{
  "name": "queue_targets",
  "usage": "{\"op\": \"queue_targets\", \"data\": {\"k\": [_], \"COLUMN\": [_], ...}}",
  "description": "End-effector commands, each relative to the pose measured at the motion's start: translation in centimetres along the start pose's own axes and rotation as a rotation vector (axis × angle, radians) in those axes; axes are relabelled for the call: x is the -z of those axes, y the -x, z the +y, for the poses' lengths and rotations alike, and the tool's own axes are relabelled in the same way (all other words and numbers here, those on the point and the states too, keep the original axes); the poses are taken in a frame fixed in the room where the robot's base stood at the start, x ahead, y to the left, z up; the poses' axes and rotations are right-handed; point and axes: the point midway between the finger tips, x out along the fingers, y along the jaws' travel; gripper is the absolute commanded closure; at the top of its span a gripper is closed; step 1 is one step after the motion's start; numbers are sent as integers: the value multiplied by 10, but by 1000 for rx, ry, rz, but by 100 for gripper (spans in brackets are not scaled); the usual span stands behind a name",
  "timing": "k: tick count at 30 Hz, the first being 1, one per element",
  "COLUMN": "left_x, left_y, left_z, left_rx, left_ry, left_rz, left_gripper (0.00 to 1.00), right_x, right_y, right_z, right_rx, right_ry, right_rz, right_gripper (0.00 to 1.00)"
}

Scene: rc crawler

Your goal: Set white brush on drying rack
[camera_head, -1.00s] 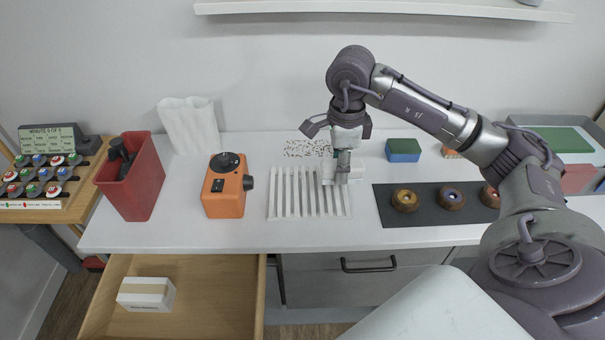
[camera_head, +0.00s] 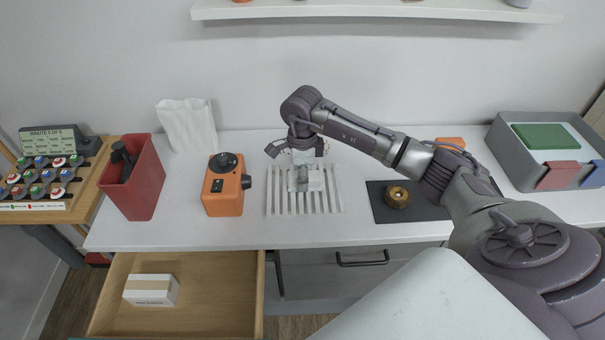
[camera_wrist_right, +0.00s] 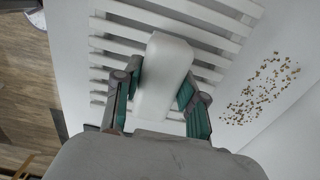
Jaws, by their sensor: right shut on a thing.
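The white drying rack (camera_head: 334,203) lies on the counter, a row of parallel slats; it also shows in the right wrist view (camera_wrist_right: 218,17). My right gripper (camera_head: 302,186) is over the rack's middle, pointing down. In the right wrist view the gripper (camera_wrist_right: 161,76) is shut on the white brush (camera_wrist_right: 166,62), a smooth rounded block between its two fingers. The brush (camera_head: 317,181) lies across the slats' direction in the head view. I cannot tell whether its underside touches the slats. My left gripper is not in view.
An orange device (camera_head: 223,190) and a red bin (camera_head: 140,185) stand left of the rack. A dark mat (camera_head: 378,211) with a brass ring (camera_head: 397,197) is to the right. Brown specks (camera_wrist_right: 262,90) lie beside the rack. An open drawer (camera_head: 215,290) juts out below.

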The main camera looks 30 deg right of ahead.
Motion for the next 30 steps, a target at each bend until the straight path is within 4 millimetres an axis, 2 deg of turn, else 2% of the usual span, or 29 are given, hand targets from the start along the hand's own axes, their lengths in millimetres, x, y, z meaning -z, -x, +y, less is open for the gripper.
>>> {"op": "queue_targets", "data": {"k": [6,7,11,23,24,26,30], "left_x": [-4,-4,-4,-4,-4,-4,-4], "left_y": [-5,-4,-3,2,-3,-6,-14], "left_z": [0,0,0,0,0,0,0], "left_rx": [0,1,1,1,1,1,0], "left_ry": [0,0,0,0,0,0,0], "left_rz": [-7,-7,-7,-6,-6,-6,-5], "left_gripper": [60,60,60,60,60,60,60], "right_x": [0,0,0,0,0,-1,-1], "right_y": [-4,-4,-3,3,5,13,42], "right_z": [0,0,0,0,-1,-1,-2], "right_rx": [0,0,-1,0,2,4,7], "right_ry": [0,0,0,0,0,0,1], "right_rz": [0,0,0,-1,-2,-3,-4], "right_gripper": [97,58,36,34,34,34,34]}}
